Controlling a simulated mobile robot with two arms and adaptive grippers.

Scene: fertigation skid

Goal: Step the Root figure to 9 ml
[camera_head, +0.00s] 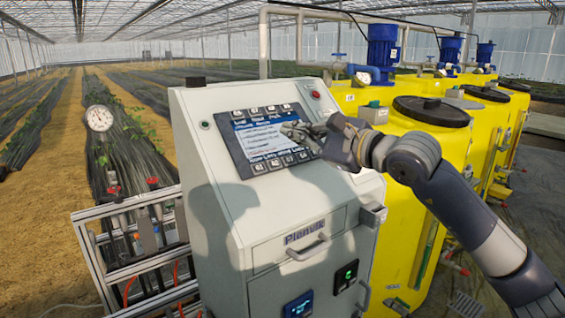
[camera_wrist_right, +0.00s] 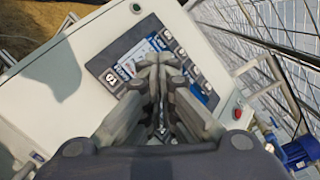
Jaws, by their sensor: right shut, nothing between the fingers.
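The control panel (camera_head: 262,140) is a dark frame with a lit blue-and-white screen (camera_head: 256,137) and rows of buttons along its top and bottom edges. It sits on the sloped face of the pale cabinet. The text on the screen is too small to read surely. My right gripper (camera_head: 290,128) is shut and empty, its fingertips over the right part of the screen. In the right wrist view the closed fingertips (camera_wrist_right: 160,60) cover part of the panel (camera_wrist_right: 113,76). I cannot tell whether they touch it. My left gripper is not in view.
A red button (camera_head: 315,95) is on the cabinet's upper right. The cabinet (camera_head: 225,215) has a drawer handle (camera_head: 307,248) low on its front. Yellow tanks (camera_head: 430,150) with blue pumps stand at the right. A pipe frame with a gauge (camera_head: 99,118) stands at the left.

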